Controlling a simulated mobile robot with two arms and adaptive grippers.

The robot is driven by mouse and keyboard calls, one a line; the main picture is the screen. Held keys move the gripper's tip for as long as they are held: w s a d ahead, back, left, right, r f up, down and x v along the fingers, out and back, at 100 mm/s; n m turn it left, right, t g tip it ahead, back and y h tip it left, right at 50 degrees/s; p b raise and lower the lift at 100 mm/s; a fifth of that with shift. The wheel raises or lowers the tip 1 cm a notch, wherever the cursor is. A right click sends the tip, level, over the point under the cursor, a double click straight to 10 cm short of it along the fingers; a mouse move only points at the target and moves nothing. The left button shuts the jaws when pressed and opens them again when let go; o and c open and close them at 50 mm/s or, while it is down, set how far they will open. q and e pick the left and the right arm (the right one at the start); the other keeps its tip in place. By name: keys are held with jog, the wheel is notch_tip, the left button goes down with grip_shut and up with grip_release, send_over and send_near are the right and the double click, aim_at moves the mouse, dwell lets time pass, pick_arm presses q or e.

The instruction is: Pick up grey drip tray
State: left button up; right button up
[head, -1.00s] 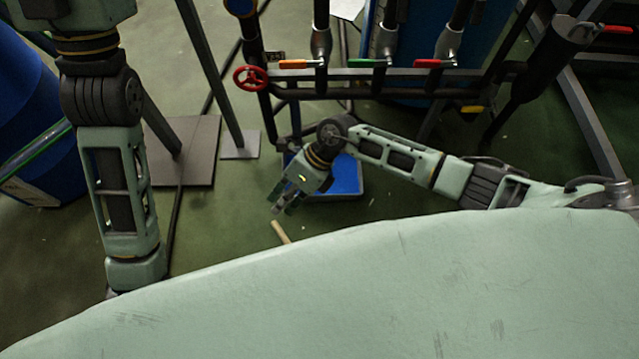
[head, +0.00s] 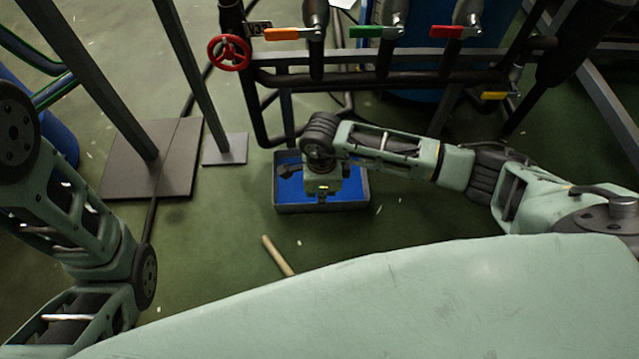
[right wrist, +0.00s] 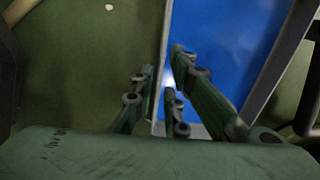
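The grey drip tray (head: 345,206) lies on the green floor below the pipe rack. It is a shallow rectangular tray with a blue inside. My right gripper (head: 321,192) points down over the tray, and the hand hides part of its inside. In the right wrist view my right gripper (right wrist: 168,92) is open. One finger is over the floor and the others are over the blue side, with the tray's grey wall (right wrist: 165,50) running between them. Contact with the wall cannot be told. My left gripper is out of view; only the left arm shows.
A pipe rack with a red handwheel (head: 229,52) and several coloured valve levers stands behind the tray. A dark base plate (head: 155,160) with a post is to the left. A wooden stick (head: 277,255) lies on the floor in front of the tray.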

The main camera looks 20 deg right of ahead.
notch_tip(320, 180, down, 5)
jog(key=b, duration=0.4)
jog(key=shift+r, duration=0.15)
jog(key=shift+c, duration=0.4)
grip_shut()
jog(key=shift+r+p, duration=0.2)
jog(key=shift+p, duration=0.1)
